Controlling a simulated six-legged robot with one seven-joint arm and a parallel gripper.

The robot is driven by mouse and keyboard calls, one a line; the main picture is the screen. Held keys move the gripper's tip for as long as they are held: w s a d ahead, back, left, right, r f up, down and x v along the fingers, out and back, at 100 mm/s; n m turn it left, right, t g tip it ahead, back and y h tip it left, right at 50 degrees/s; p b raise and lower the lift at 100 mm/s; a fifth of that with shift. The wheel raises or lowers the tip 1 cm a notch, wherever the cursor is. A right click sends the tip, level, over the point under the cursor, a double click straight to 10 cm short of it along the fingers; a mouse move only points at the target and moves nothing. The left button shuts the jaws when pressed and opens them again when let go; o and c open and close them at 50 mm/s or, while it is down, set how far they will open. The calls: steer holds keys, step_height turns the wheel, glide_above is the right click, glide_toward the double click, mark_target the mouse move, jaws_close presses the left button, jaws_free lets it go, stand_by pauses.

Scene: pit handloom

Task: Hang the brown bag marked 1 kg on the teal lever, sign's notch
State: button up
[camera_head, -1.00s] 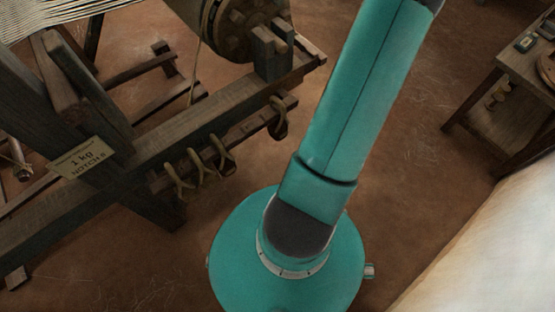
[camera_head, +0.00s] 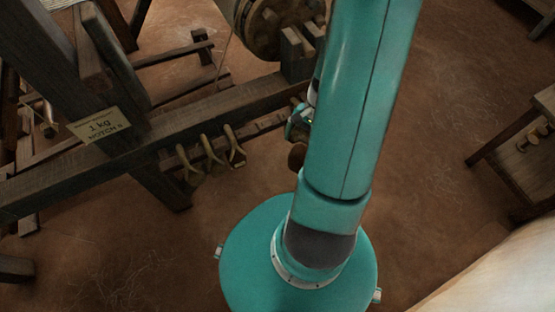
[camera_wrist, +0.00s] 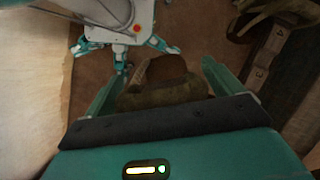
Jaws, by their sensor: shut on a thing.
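In the wrist view my gripper (camera_wrist: 165,68) has its two teal fingers on either side of a rounded brown bag (camera_wrist: 160,88), shut on it; no mark on it is readable. In the head view my gripper (camera_head: 299,124) shows partly from behind my arm, beside the loom's lower beam, with a brown piece of the bag (camera_head: 297,155) below it. The sign (camera_head: 98,126) on the loom frame reads 1 kg and a notch number too small to read surely.
Several tan looped pieces (camera_head: 212,156) hang along the loom's lower rail, left of my gripper. A wooden drum (camera_head: 272,25) stands above. A wooden bench (camera_head: 520,150) is at the right, with pale cloth (camera_head: 490,280) below it. The brown floor between is clear.

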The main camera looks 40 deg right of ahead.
steer(key=w+a+r+n+g+h, duration=0.1)
steer(key=w+a+r+n, duration=0.2)
steer(key=w+r, duration=0.3)
steer(key=w+a+r+n+g+h, duration=0.1)
steer(key=w+a+r+n, duration=0.3)
steer(key=w, duration=0.9)
steer(key=w+a+r+n+g+h, duration=0.1)
steer(key=w+a+r+n, duration=0.2)
steer(key=w+a+r, duration=0.4)
steer(key=w+r, duration=0.3)
steer(key=shift+n, duration=0.4)
